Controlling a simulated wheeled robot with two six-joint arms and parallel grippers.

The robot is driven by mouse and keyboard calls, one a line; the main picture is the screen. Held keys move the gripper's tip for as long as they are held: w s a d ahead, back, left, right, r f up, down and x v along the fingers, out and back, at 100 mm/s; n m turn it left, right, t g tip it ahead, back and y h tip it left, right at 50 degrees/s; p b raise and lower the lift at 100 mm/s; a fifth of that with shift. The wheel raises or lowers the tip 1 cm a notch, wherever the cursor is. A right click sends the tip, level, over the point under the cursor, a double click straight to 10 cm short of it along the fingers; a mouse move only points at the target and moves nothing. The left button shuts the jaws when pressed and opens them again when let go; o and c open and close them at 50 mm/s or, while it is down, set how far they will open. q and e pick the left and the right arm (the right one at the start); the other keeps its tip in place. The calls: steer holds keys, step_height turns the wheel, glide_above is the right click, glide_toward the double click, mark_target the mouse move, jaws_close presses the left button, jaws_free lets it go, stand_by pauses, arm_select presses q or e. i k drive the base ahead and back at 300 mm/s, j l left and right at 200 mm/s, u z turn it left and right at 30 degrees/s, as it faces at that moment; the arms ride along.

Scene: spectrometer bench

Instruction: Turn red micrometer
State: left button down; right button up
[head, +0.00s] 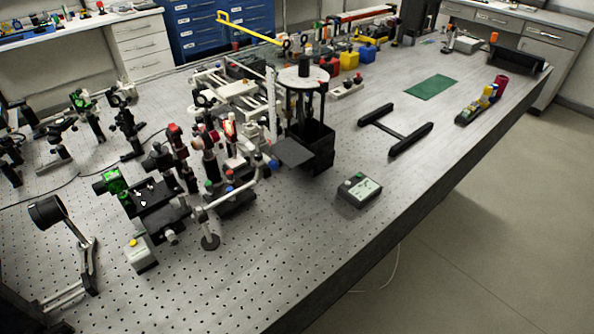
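A small red knob (229,188) shows on a black stage in the cluster of optics at the left middle of the bench. It may be the red micrometer, but it is too small to be sure. A green knob (208,184) and a blue knob (272,165) are near it. Another red part (229,129) stands higher in the cluster, on a post. Posts and mounts partly hide the stage. Neither of my grippers can be made out in the head view.
The perforated metal bench (260,275) is bare at its front. A control box (359,191) sits right of the cluster. A box with a yellow button (141,252) and a black lamp-like fixture (48,211) stand left. A black H-shaped frame (396,130) lies right.

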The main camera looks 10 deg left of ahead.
mark_target(230, 177)
steer(key=k+l, duration=0.45)
steer(key=l, duration=0.15)
steer(key=k+l+u, duration=0.1)
steer(key=k+l, duration=0.35)
steer(key=l, duration=0.15)
